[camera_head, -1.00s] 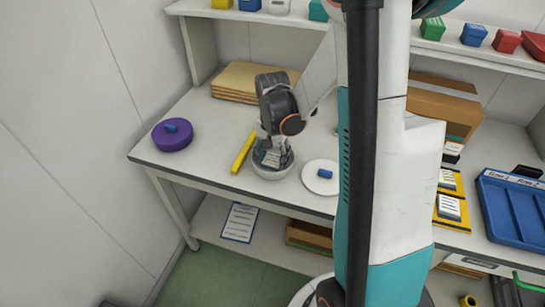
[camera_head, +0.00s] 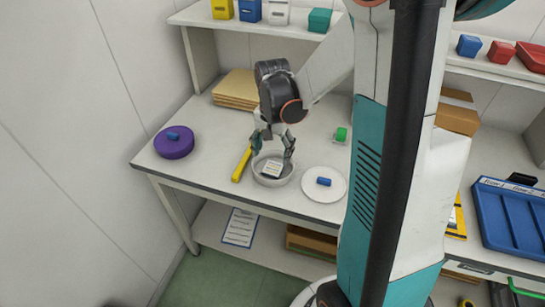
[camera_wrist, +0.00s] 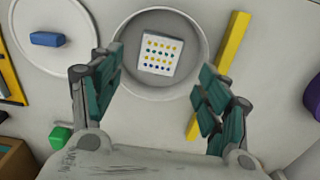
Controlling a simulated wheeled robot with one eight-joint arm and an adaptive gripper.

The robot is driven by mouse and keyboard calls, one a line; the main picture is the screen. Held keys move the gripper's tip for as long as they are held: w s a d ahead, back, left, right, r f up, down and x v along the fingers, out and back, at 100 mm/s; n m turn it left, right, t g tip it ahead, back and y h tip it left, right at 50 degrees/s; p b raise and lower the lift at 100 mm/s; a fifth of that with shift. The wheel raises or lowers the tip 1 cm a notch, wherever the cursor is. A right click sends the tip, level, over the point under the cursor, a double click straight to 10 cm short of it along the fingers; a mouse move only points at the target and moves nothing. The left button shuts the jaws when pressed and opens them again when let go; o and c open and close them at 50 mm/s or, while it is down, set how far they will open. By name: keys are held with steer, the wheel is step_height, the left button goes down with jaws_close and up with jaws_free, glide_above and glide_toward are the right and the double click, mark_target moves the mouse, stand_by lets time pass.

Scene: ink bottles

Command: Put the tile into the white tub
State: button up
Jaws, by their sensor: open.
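The tile (camera_wrist: 157,55) is a pale square with rows of yellow and blue dots. In the wrist view it lies inside the round white tub (camera_wrist: 196,38), apart from both fingers. In the head view the tile (camera_head: 272,169) shows within the rim of the tub (camera_head: 288,179), on the left part of the table. My gripper (camera_head: 273,153) is open and empty just above the tub. In the wrist view the teal-padded fingers of my gripper (camera_wrist: 161,75) are spread to either side of the tile.
A yellow bar (camera_head: 242,164) lies left of the tub. A white plate (camera_head: 334,187) with a blue block (camera_head: 323,181) is to its right. A purple disc (camera_head: 174,146) with another blue block, a green block (camera_head: 341,134) and stacked boards (camera_head: 236,89) stand around.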

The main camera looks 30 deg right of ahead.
steer(key=shift+r+p, duration=0.7)
steer(key=shift+r, duration=2.1)
